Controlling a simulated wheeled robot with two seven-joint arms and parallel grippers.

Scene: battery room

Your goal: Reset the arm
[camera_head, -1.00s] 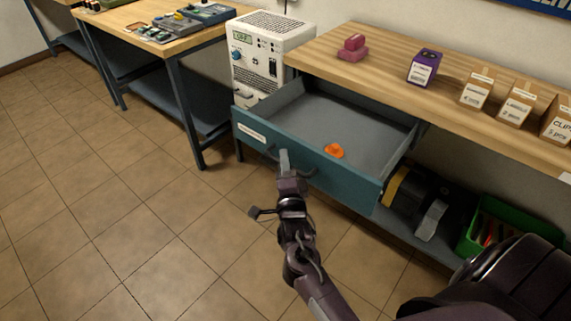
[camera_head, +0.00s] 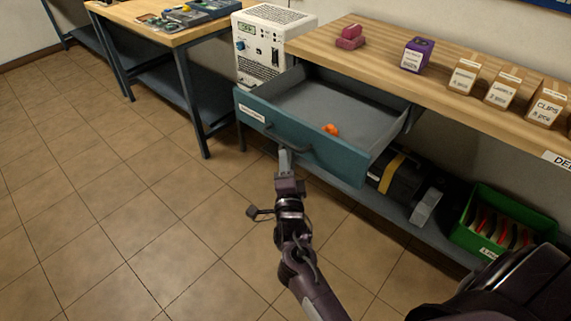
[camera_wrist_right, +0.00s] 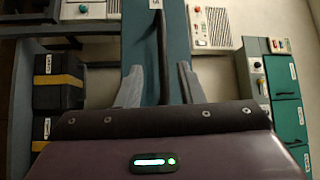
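My right gripper (camera_head: 284,160) is in front of the open teal drawer (camera_head: 345,158), with its tips just below the drawer's handle (camera_head: 285,139) in the head view. In the right wrist view the two fingers (camera_wrist_right: 159,88) stand apart with nothing clearly held between them. The drawer front fills the strip beyond them. Whether a finger touches the handle cannot be told. My left gripper is not in view.
An orange object (camera_head: 331,130) lies in the drawer. The wooden workbench (camera_head: 390,67) carries a pink object (camera_head: 350,37), a purple box (camera_head: 417,55) and several cartons. A green bin (camera_head: 463,232) sits on the lower shelf. The tiled floor (camera_head: 120,220) at left is clear.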

